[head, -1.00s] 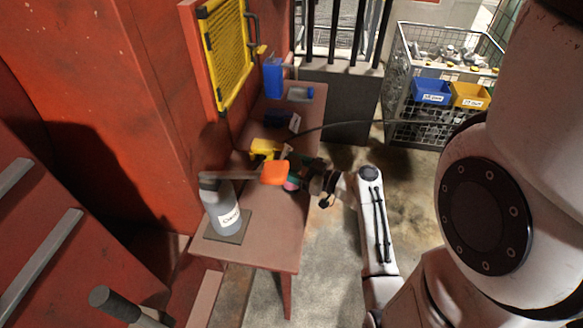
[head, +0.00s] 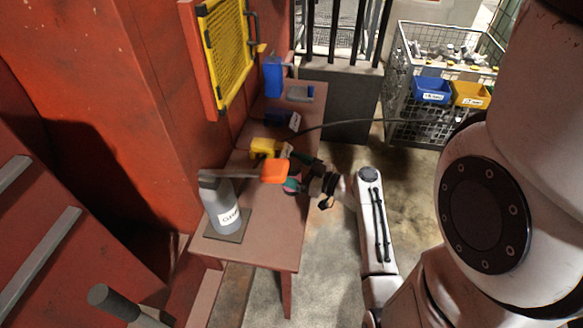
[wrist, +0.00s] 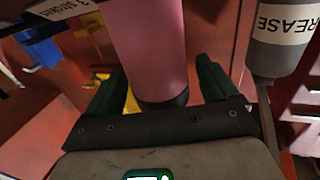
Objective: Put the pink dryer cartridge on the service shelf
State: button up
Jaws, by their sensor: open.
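The pink dryer cartridge (wrist: 150,45) is a smooth pink cylinder with a dark end. In the wrist view it stands between the two green fingers of my gripper (wrist: 158,90), close to the palm. The fingers are apart, with a gap showing on each side of it. In the head view my gripper (head: 301,176) is over the right edge of the long red-brown bench (head: 265,242), and the cartridge is mostly hidden there by the fingers and an orange block. No label marks which surface is the service shelf.
A labelled grey bottle (head: 221,207) stands on a dark pad at the bench's near end. The orange block (head: 274,171) is beside my gripper. A wire cage (head: 415,125) stands right.

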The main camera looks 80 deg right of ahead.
jog(key=b+v, duration=0.3)
jog(key=v, duration=0.9)
